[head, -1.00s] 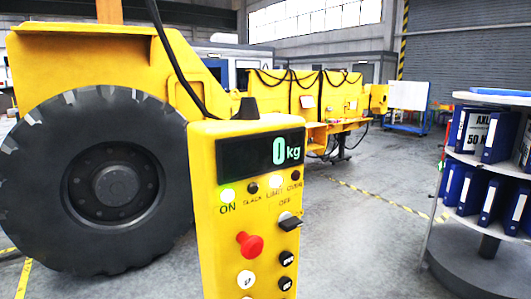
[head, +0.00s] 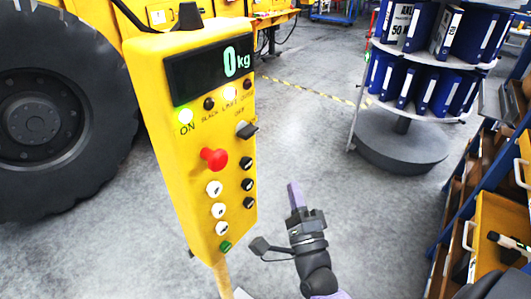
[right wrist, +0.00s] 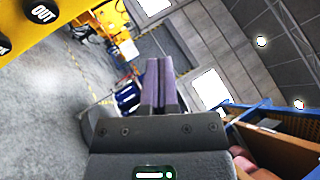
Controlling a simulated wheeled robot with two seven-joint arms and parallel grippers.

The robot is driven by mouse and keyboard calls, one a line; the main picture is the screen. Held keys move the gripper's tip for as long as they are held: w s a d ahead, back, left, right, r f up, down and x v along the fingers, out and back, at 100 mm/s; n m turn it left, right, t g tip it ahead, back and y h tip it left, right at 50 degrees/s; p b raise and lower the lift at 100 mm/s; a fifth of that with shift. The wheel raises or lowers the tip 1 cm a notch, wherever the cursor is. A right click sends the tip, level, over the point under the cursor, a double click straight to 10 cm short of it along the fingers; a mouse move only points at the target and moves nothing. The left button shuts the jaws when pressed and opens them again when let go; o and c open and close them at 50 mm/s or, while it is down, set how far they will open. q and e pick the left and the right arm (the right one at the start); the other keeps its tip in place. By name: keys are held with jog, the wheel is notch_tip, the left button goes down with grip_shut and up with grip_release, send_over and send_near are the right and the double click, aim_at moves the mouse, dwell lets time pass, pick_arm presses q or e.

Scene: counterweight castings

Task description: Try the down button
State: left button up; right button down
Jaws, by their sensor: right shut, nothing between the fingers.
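The yellow control box (head: 197,135) stands upright in the head view with a "0 kg" display (head: 209,68). Below it are a lit green ON lamp, a lit white lamp, a black knob (head: 246,130) and a red mushroom button (head: 213,158). Under these are white buttons (head: 218,210) on the left, black buttons (head: 248,185) on the right and a green button (head: 225,247). I cannot tell which is down. My right gripper (head: 294,192) is shut and empty, right of the box and apart from it.
A big black tyre (head: 50,110) of a yellow machine is at the left. A round shelf stand (head: 400,150) with blue binders is behind at the right. A rack (head: 495,215) with yellow bins is at the right edge. Grey floor lies open between.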

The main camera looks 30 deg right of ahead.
aim_at(246, 163)
jog(key=shift+s+d+f+m, duration=0.1)
jog(key=shift+m, duration=0.7)
jog(key=w+a+b, duration=0.3)
jog(key=w, duration=0.5)
jog(key=shift+a, duration=0.2)
jog(key=shift+w, duration=0.1)
dwell(0.7)
dwell(0.3)
